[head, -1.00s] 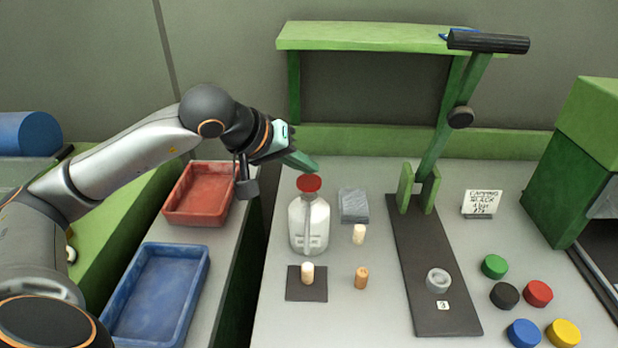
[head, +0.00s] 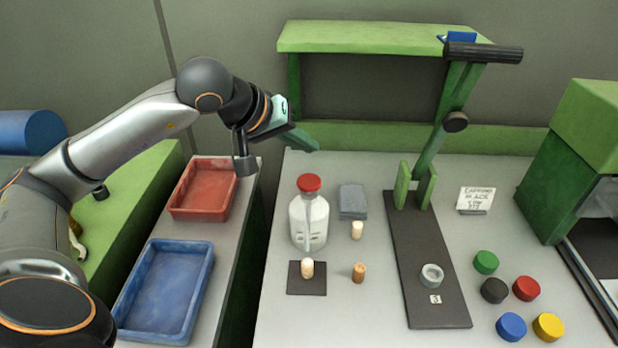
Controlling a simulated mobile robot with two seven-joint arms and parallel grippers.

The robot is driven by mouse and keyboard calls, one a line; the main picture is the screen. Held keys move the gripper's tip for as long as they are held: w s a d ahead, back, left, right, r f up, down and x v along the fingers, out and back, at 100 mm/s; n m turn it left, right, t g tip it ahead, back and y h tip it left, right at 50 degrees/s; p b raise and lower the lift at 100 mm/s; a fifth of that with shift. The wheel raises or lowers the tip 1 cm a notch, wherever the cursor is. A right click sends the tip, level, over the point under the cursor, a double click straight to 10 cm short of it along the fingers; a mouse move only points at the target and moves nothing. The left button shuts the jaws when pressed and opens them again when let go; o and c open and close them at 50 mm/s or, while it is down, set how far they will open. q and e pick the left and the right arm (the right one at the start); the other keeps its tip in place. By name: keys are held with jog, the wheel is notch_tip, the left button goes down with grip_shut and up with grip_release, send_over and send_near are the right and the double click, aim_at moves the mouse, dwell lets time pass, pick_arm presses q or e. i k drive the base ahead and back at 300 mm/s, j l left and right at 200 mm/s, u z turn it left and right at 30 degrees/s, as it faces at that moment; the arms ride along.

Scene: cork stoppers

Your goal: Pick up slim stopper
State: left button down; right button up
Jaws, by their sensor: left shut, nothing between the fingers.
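Three small stoppers stand upright on the grey table. One pale stopper with a white top (head: 307,268) stands on a dark square mat (head: 307,288). A brown cork stopper (head: 359,273) stands to its right, and a pale cream stopper (head: 357,230) stands behind that one. I cannot tell for certain which is the slim one. My left gripper (head: 302,139) is shut and empty, high above the back of the table, well away from all three stoppers. My right gripper is not in view.
A grey block (head: 352,202), a green lever press (head: 429,190) and several coloured caps (head: 493,290) are to the right.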

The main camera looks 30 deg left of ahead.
aim_at(307, 264)
jog(key=k, duration=1)
